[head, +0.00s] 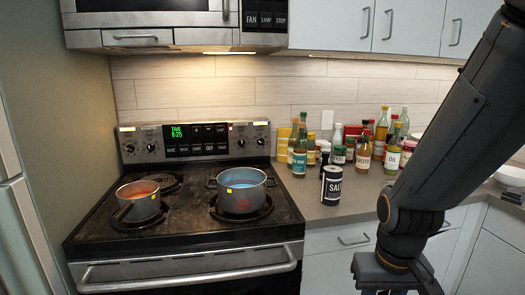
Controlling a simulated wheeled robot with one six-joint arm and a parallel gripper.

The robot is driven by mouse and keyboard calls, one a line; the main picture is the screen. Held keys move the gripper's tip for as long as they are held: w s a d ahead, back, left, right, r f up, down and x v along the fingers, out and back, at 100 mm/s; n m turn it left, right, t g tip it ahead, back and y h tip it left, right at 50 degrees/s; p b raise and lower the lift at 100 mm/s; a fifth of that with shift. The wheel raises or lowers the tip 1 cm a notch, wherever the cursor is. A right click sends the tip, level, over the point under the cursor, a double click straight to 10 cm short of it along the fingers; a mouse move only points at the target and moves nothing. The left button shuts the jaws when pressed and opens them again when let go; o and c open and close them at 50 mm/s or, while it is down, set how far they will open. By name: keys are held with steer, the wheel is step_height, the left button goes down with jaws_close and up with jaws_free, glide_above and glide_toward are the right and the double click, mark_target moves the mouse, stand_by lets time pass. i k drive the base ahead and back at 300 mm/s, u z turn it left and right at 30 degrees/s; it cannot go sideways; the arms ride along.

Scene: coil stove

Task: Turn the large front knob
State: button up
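The coil stove (200,245) stands at the left with its control panel (196,153) upright at the back. Small round knobs show on the panel: two at its left end, one of them the left knob (129,148), and two at its right end, one of them the right knob (260,141). I cannot tell which one is the large front knob. My gripper (385,291) points down at the bottom edge, right of the stove and well apart from the knobs. Its fingertips are cut off, so its opening is unclear.
A small pot (139,207) with reddish contents stands front left on the stove, and a larger pot (241,203) with blue contents on the right. A salt can (331,200) and several bottles stand on the counter (345,212). A microwave (160,38) hangs above.

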mark_target(260, 142)
steer(key=k, duration=0.7)
steer(key=z, duration=0.7)
steer(key=i, duration=1.25)
steer(key=u, duration=0.7)
steer(key=i, duration=0.4)
steer(key=u, duration=0.5)
